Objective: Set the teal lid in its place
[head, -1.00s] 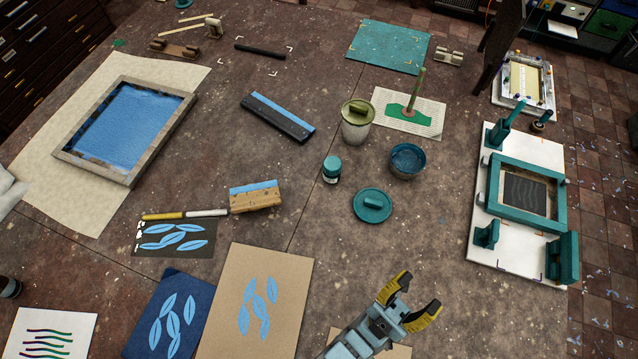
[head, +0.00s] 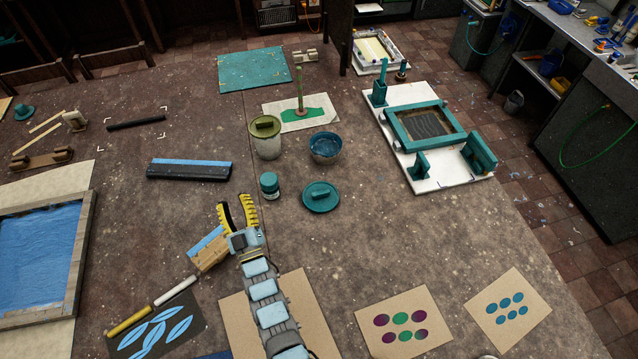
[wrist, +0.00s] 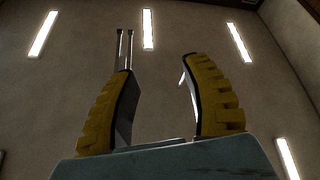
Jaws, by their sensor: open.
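The round teal lid (head: 321,196) with a raised bar handle lies flat on the table in the head view. A blue-teal bowl (head: 326,148) without a cover stands just behind it. My gripper (head: 238,208) is open and empty, to the left of the lid and apart from it. In the wrist view the yellow-padded fingers (wrist: 160,100) are spread with nothing between them, and only ceiling and lights show beyond.
A small teal jar (head: 269,186) stands between my gripper and the lid. A pale pot with an olive lid (head: 265,137) is behind it. A wooden-handled squeegee (head: 209,250) lies left of my gripper. A teal frame press (head: 424,125) stands at right. Table right of the lid is clear.

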